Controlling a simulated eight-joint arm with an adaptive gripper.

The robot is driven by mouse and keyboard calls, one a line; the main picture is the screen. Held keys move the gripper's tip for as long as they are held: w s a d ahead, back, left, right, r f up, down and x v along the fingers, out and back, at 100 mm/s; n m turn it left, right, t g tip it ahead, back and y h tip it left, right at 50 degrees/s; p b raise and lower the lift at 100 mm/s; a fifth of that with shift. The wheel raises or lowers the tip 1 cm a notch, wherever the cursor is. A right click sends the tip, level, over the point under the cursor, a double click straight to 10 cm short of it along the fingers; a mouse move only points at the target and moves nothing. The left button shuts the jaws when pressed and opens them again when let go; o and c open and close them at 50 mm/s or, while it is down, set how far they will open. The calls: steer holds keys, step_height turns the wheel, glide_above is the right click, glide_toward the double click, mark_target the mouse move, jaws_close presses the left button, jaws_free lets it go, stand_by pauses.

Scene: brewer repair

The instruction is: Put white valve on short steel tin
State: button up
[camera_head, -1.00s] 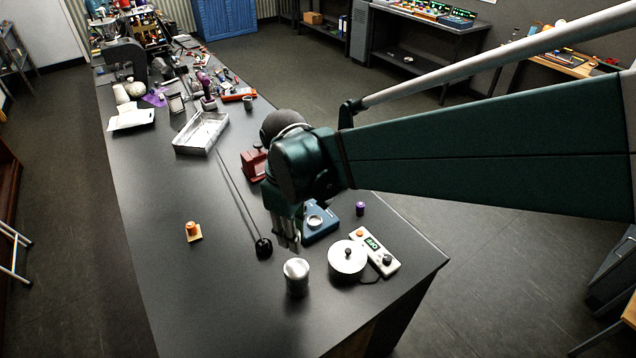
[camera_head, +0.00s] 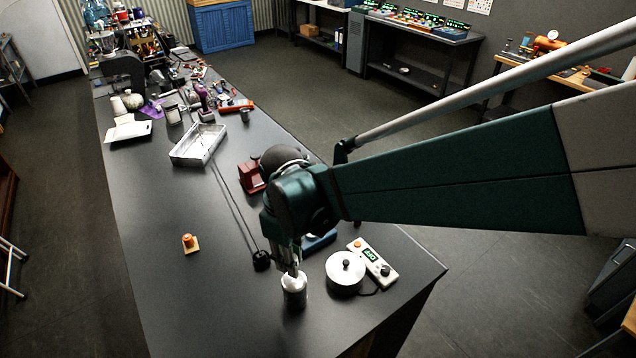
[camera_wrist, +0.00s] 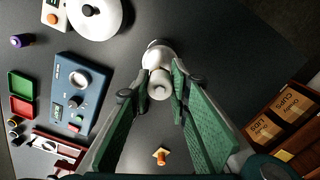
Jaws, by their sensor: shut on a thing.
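The short steel tin (camera_head: 295,297) stands upright near the front of the dark bench, left of the lidded pot. My gripper (camera_head: 291,270) points down right over the tin's top. It is shut on the white valve (camera_wrist: 159,86), which sits between the two green-padded fingers in the wrist view. In the head view the valve is a small white patch at the tin's mouth, mostly hidden by the fingers. The tin's pale rounded top (camera_wrist: 158,54) shows just beyond the valve in the wrist view. I cannot tell whether valve and tin touch.
A lidded pot (camera_head: 345,273) and a white control box (camera_head: 374,263) stand close on the right. A blue device (camera_head: 318,242) is behind my gripper. An orange knob on a small base (camera_head: 190,243) lies left. The bench between is clear apart from a dark cord.

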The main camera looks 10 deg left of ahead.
mark_target(294, 279)
steer(key=shift+f, duration=0.75)
steer(key=shift+f, duration=2.1)
steer(key=shift+f, duration=0.15)
steer(key=o, duration=1)
steer(key=shift+c, duration=0.2)
steer(key=shift+r, duration=0.2)
steer(key=shift+r, duration=6)
steer(key=shift+d, duration=0.15)
